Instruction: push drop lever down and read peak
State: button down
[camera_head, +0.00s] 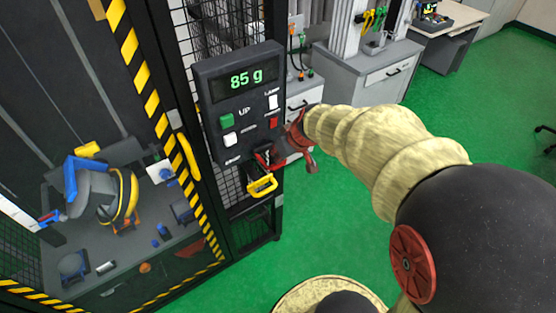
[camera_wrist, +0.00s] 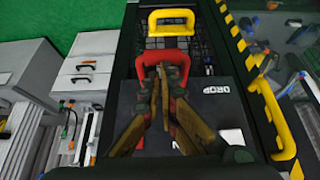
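The control panel (camera_head: 238,100) is dark and its display (camera_head: 244,78) reads "85 g" in green. A red handle (camera_head: 266,158) sticks out at the panel's lower edge. In the wrist view the red handle (camera_wrist: 162,53) is a loop near a small upside-down "DROP" label (camera_wrist: 216,89). My gripper (camera_head: 300,140) is just right of the panel, close to the red handle. In the wrist view my gripper (camera_wrist: 160,78) has its fingertips together in front of the red loop. I cannot tell whether they touch it. No object shows between the fingers.
A yellow loop handle (camera_head: 262,186) sits below the red one. The panel has a green UP button (camera_head: 226,121) and other switches. A striped cage with a yellow door handle (camera_head: 188,157) stands left. Grey drawers (camera_head: 372,75) stand behind. Green floor (camera_head: 330,215) is open.

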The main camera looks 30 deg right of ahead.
aim_at(280, 164)
jog(key=shift+s+a+f+b, duration=0.1)
jog(key=shift+s+f+b, duration=0.15)
jog(key=shift+f+b, duration=0.35)
jog(key=shift+s+f+b, duration=0.25)
jog(key=shift+f+b, duration=0.25)
jog(key=shift+f, duration=0.15)
jog(key=shift+s+b, duration=0.35)
jog(key=shift+b, duration=0.15)
jog(key=shift+w, duration=0.1)
jog(key=shift+w+r, duration=0.1)
jog(key=shift+r, duration=0.1)
